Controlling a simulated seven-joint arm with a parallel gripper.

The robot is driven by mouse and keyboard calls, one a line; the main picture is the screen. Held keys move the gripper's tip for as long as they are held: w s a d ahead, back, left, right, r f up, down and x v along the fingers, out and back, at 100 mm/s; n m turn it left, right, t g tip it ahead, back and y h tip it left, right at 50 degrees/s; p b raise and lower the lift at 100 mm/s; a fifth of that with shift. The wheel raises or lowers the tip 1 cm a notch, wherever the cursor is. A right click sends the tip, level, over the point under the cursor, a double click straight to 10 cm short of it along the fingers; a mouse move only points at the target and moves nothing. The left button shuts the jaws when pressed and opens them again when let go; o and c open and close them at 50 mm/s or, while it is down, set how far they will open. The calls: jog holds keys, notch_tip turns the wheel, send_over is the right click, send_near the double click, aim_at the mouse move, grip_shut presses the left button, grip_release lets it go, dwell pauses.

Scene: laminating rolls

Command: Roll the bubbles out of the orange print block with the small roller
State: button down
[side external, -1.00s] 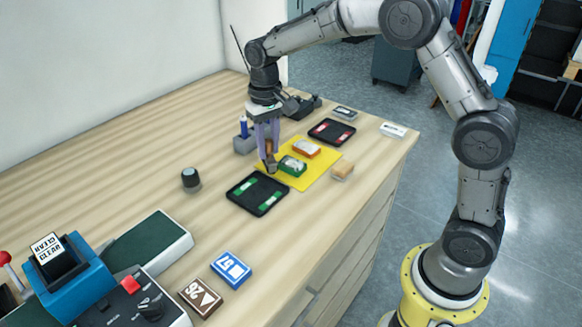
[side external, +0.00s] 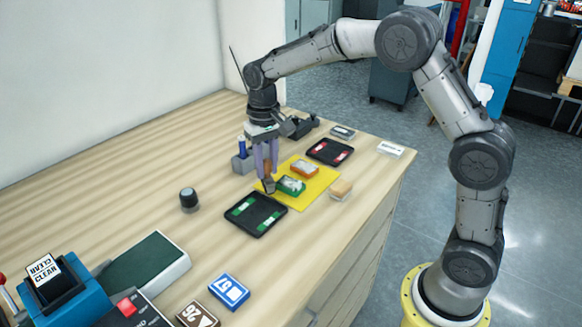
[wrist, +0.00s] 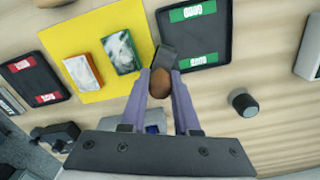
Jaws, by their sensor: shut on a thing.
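The orange print block (side external: 304,169) lies on the yellow mat (side external: 318,190), its top cloudy white; it also shows in the wrist view (wrist: 83,73). A green print block (side external: 290,187) with a similar patchy white top lies beside it, nearer the roller. My gripper (wrist: 160,78) is shut on the roller's brown wooden handle (wrist: 160,85). The small roller's dark head (wrist: 165,57) points down beside the green block, near the mat's edge and apart from the orange block. I cannot tell whether the head touches the surface.
A black tray with green labels (side external: 256,214) lies close to the roller; one with red labels (side external: 330,151) lies beyond the mat. A blue-handled tool in a grey holder (side external: 242,158), a dark knob (side external: 189,198) and a wooden block (side external: 341,189) stand nearby.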

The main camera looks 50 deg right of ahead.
jog(key=shift+s+d+r+m, duration=0.1)
jog(key=shift+r+m, duration=0.05)
jog(key=shift+m, duration=0.45)
jog(key=shift+s+d+r+m, duration=0.1)
jog(key=shift+r+m, duration=0.05)
jog(key=shift+m, duration=0.45)
jog(key=d+r+m, duration=0.3)
jog(key=d+m, duration=0.3)
notch_tip(320, 180, up, 2)
jog(key=m, duration=0.4)
send_over(307, 167)
jog(key=s, duration=0.1)
jog(key=shift+s+f, duration=0.15)
jog(key=shift+f, duration=2.75)
jog(key=shift+f, duration=0.4)
jog(key=shift+w+d, duration=0.1)
jog(key=shift+w, duration=2.1)
jog(key=shift+s, duration=1.45)
jog(key=shift+s, duration=0.1)
